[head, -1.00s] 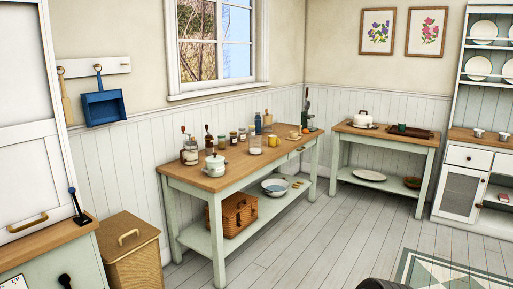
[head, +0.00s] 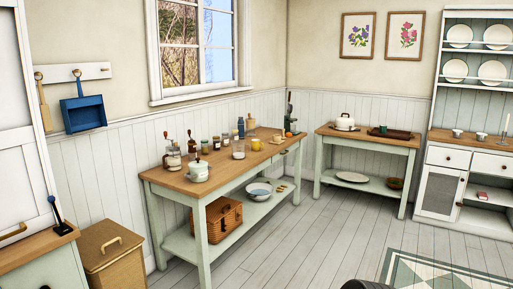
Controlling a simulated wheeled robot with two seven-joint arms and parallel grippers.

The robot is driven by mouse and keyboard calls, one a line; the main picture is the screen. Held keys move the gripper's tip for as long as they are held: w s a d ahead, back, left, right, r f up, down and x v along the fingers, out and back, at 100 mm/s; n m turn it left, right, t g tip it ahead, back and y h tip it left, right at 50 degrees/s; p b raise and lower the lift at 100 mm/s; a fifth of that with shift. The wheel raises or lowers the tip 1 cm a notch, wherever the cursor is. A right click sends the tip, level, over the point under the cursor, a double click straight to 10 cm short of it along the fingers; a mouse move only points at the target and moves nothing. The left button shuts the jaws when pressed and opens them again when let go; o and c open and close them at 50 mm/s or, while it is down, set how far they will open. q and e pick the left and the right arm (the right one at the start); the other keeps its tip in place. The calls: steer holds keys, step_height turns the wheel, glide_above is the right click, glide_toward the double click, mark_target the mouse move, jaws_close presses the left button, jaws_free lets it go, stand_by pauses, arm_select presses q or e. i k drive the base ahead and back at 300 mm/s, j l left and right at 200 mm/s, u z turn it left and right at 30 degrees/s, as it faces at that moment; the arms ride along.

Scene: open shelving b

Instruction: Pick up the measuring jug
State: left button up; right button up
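A clear glass vessel (head: 238,150) with a pale lower part stands upright on the long wooden-topped table, left of a yellow mug (head: 256,145). It looks like the measuring jug, but it is too small to make out a spout or scale marks. Neither of my grippers is in view. Nothing touches the vessel.
The long table (head: 215,181) also bears a lidded pot (head: 199,172), bottles and several jars. A wicker basket (head: 222,219) and a bowl (head: 259,190) are on its lower shelf. A bin (head: 108,258) stands at the left. The floor (head: 310,235) before the table is clear.

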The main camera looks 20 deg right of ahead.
mark_target(238, 145)
steer(key=i+l+u, duration=0.1)
steer(key=i+l, duration=0.15)
steer(key=i, duration=0.45)
steer(key=i+l+u, duration=0.1)
steer(key=i+l, duration=0.25)
steer(key=i, duration=0.35)
steer(key=i+l+u, duration=0.1)
steer(key=i+l, duration=0.25)
steer(key=i, duration=0.35)
steer(key=i+l+u, duration=0.1)
steer(key=i+l, duration=0.35)
steer(key=i, duration=0.25)
steer(key=i+l+u, duration=0.1)
steer(key=i+l, duration=0.4)
steer(key=i, duration=0.15)
